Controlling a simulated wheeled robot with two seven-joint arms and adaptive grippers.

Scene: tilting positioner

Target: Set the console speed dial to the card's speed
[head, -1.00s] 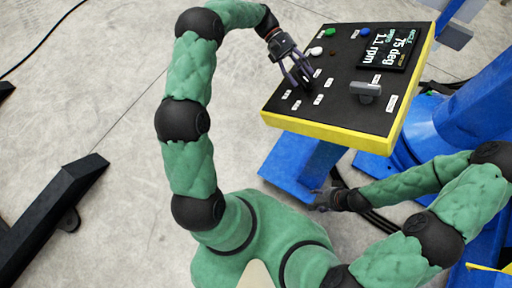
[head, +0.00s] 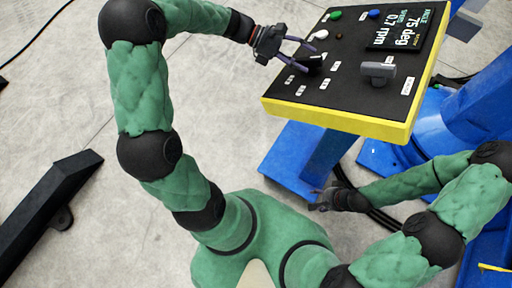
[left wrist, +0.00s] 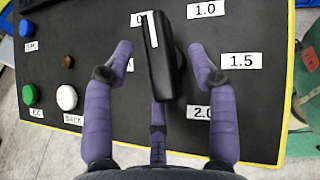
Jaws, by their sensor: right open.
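The black speed dial (left wrist: 165,70) sits on the console (head: 345,92); its white mark points up at a partly hidden label starting with 0. Labels 1.0, 1.5 and 2.0 lie around its right side. The console screen (head: 400,30) reads 75 deg and 0.7 rpm. My left gripper (head: 308,56) is at the dial, its fingers spread on either side; in the left wrist view gaps show between fingers and dial. My right gripper (head: 322,200) is open, low beside the blue stand. I cannot make out a separate card.
A grey handle (head: 377,72) stands on the console right of the dial. Green (head: 335,15), white (head: 320,34) and blue (head: 373,13) buttons sit along its far side. Blue machine parts (head: 480,100) fill the right.

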